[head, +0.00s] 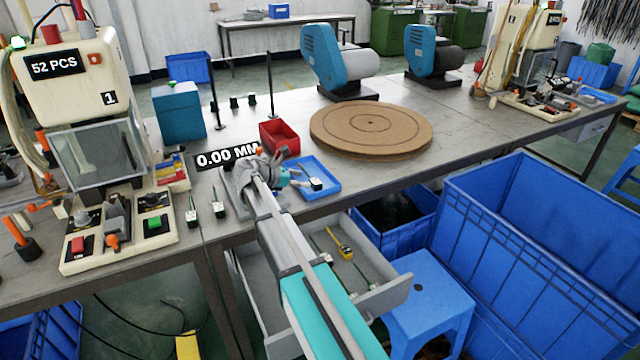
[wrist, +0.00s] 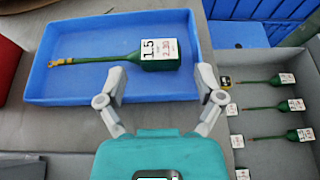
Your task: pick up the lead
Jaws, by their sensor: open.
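A green lead (wrist: 158,52) lies in the blue tray (wrist: 60,88) in the wrist view. It has a thick green end with a white label reading 1.5 and 2.30, a thin neck and a brass-coloured tip at the left. In the head view the blue tray (head: 325,165) is on the table beside my gripper (head: 292,178), and the lead's labelled end (head: 316,184) shows in it. In the wrist view my gripper (wrist: 161,80) is open and empty, its fingers spread just short of the labelled end. Whether it touches the tray is unclear.
An open grey drawer (head: 385,300) below the table holds several similar leads (wrist: 265,107). A red bin (head: 280,138) and a round brown turntable (head: 370,130) stand behind. Blue crates (head: 540,240) fill the right.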

